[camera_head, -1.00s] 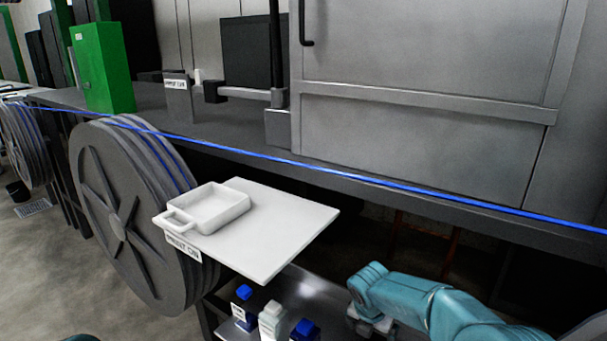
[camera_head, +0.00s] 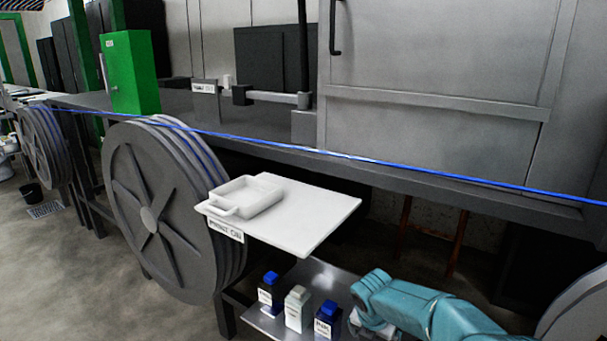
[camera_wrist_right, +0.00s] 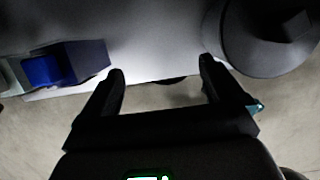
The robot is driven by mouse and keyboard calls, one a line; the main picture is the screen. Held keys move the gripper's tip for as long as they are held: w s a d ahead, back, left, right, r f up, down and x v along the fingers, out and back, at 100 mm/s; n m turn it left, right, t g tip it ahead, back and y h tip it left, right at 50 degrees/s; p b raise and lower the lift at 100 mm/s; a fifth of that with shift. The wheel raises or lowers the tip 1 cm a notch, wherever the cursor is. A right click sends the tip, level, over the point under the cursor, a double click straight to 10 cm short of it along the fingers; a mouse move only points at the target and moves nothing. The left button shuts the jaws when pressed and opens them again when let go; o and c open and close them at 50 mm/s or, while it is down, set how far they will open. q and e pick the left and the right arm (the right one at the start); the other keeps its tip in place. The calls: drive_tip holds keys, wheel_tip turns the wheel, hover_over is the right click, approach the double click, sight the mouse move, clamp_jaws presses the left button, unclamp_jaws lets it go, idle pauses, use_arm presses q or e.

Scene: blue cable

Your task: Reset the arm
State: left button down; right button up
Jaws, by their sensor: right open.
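My right arm (camera_head: 430,305) comes in from the lower right in the head view, in front of the metal shelf with the bottles. Its gripper is mostly hidden there behind the arm and the frame edge. In the right wrist view my right gripper (camera_wrist_right: 160,85) is open, its two dark fingers apart with nothing between them. The fingertips are near the edge of a light grey surface, with floor showing below. My left gripper is not in view.
Bottles with blue (camera_head: 270,292), white (camera_head: 298,310) and blue (camera_head: 327,320) caps stand on the metal shelf (camera_head: 305,272). A white tray (camera_head: 245,196) sits on a white board (camera_head: 325,210). A blue cable (camera_head: 400,167) runs across, past a large grey reel (camera_head: 160,215).

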drive_tip(key=s+a+f+m+g+y+p, duration=0.2)
drive_tip(key=s+a+f+m+y+p, duration=0.25)
drive_tip(key=s+f+m, duration=0.75)
drive_tip(key=s+r+m+y+p, duration=0.1)
drive_tip(key=s+m+p, duration=0.4)
drive_tip(key=s+m, duration=1.4)
drive_tip(key=shift+s+r, duration=0.6)
drive_tip(key=shift+s, duration=0.45)
drive_tip(key=shift+a+y, duration=0.1)
drive_tip(key=shift+y, duration=0.15)
